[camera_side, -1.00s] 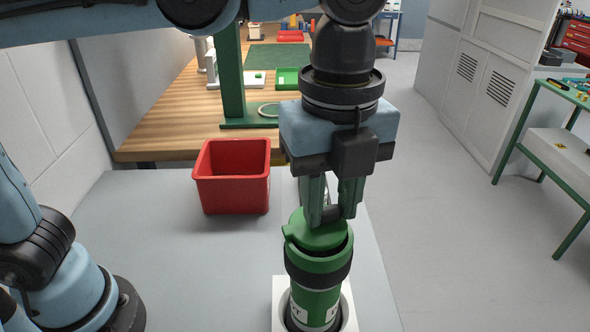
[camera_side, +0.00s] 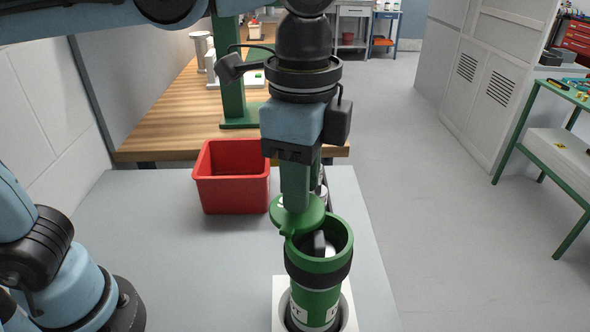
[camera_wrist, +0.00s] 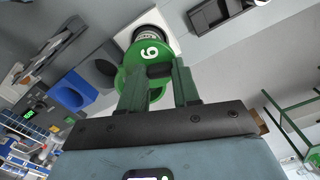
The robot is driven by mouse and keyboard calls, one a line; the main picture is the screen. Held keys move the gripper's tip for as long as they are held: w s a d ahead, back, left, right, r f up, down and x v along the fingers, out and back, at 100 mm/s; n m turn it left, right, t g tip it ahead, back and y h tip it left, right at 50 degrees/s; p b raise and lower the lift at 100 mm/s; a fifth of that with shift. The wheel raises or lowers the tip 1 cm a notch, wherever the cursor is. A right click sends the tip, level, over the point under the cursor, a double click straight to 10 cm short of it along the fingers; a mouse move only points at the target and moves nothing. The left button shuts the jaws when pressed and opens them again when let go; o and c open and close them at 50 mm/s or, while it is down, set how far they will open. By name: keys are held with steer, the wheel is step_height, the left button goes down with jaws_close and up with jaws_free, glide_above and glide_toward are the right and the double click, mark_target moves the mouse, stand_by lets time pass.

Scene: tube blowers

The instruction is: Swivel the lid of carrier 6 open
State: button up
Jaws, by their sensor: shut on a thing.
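The green carrier (camera_side: 318,292) stands upright in a white holder (camera_side: 281,310) at the front of the grey table. Its round green lid (camera_side: 297,218) is swung to the left, and the open mouth shows a dark grey thing and something pale inside. The lid still overlaps the left rim. In the wrist view the lid (camera_wrist: 139,55) carries a white 6 or 9. My gripper (camera_side: 297,207) points down over the lid, also seen in the wrist view (camera_wrist: 160,75). It is shut on the lid's dark grip, which the fingers mostly hide in the side view.
A red bin (camera_side: 233,178) stands on the grey table behind and left of the carrier. A silvery thing behind my fingers is mostly hidden. The wooden bench (camera_side: 165,130) with a green post (camera_side: 230,75) lies farther back. The table left of the carrier is clear.

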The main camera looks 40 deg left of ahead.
steer(key=n, duration=0.1)
steer(key=a+n, duration=0.1)
steer(key=shift+s+n, duration=0.3)
steer(key=shift+n, duration=0.1)
steer(key=n, duration=0.1)
steer(key=s+a+n, duration=0.1)
steer(key=n, duration=0.1)
steer(key=shift+n, duration=0.3)
steer(key=shift+s+a+n, duration=0.15)
steer(key=shift+s+n, duration=0.25)
steer(key=shift+n, duration=0.6)
steer(key=shift+s+a+n, duration=0.15)
steer(key=shift+s+n, duration=0.25)
steer(key=shift+n, duration=0.6)
steer(key=shift+s+a+n, duration=0.15)
steer(key=shift+s+n, duration=0.25)
steer(key=shift+n, duration=0.6)
steer(key=o, duration=1.1)
steer(key=shift+c, duration=0.2)
step_height(320, 180, up, 12)
